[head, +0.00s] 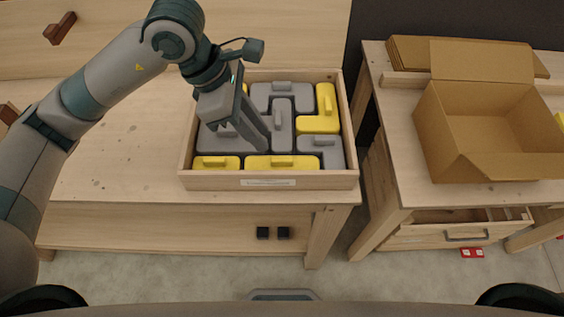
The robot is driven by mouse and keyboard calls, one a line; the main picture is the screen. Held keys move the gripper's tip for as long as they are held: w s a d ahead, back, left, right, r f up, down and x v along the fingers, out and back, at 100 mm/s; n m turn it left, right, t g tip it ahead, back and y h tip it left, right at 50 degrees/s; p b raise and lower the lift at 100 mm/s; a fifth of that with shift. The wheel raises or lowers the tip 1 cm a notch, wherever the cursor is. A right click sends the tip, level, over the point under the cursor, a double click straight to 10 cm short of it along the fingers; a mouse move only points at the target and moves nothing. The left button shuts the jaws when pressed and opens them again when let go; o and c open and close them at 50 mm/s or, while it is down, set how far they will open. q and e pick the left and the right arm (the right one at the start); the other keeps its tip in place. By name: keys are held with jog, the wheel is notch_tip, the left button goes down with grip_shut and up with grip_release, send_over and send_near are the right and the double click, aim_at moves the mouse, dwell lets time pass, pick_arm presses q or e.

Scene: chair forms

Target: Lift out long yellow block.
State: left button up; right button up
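The long yellow block (293,163) lies at the front of a shallow wooden tray (230,182), with a raised handle on top. A shorter yellow block (217,163) lies to its left, and an L-shaped yellow block (318,124) lies at the tray's right side. My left gripper (262,145) points down over the tray, just behind the long yellow block and above grey blocks. It appears to hold nothing, but its finger gap does not show clearly. It hides part of the grey blocks. My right gripper is not in view.
Several grey blocks (275,97) fill the rest of the tray closely. The tray stands on a wooden table (110,170). An open cardboard box (470,130) stands on a second table to the right, with a gap between the tables. The left tabletop is mostly clear.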

aim_at(281, 159)
pick_arm(q)
jog(key=p+x, duration=0.1)
jog(key=x, duration=0.3)
jog(key=shift+d+f, duration=0.15)
jog(key=shift+f, duration=0.2)
jog(key=shift+d+f+p, duration=0.2)
jog(key=shift+f+p, duration=0.15)
jog(key=shift+p, duration=0.25)
jog(key=p+x, duration=0.2)
jog(key=x, duration=0.1)
jog(key=shift+w+d+f, duration=0.15)
jog(key=shift+d+f, duration=0.1)
jog(key=shift+f, duration=0.05)
jog(key=shift+d+f, duration=0.1)
jog(key=shift+f, duration=0.2)
jog(key=shift+c, duration=0.6)
grip_shut()
